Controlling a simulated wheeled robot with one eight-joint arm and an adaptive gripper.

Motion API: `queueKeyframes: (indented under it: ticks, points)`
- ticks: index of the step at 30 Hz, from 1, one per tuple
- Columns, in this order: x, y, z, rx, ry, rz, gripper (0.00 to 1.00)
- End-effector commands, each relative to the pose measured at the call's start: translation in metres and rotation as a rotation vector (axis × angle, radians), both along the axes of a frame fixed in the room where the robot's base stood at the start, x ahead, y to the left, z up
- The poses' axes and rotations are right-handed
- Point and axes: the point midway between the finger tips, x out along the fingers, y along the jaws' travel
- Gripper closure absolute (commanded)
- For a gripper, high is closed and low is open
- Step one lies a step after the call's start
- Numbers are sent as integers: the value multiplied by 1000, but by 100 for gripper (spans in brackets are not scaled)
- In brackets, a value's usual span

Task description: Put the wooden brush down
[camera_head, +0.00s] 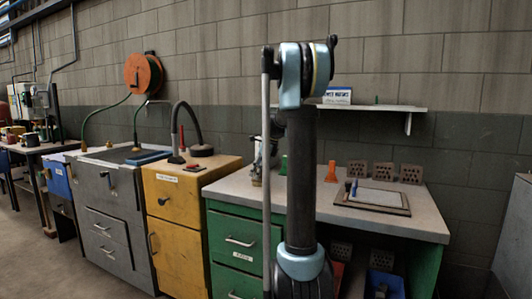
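I cannot make out the wooden brush in this view. My arm stands upright in the middle and hides part of the grey workbench top (240,188). A pale, narrow shape just left of my arm, over the workbench, may be part of my gripper, but it is too small and too covered to be sure. Its fingers cannot be made out, nor whether anything is between them.
On the workbench are an orange cone (331,172), several hollow bricks (383,172) against the wall and a flat board (378,197). A yellow cabinet (180,215) adjoins on the left. A shelf (390,107) hangs above.

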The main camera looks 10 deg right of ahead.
Motion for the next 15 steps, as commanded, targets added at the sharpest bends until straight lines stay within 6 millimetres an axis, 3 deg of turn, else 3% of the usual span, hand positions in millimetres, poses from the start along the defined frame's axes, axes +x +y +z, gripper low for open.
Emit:
queueKeyframes:
  ticks: [15]
  points:
    - [-19, -32, 95, 0, -1, 0, 44]
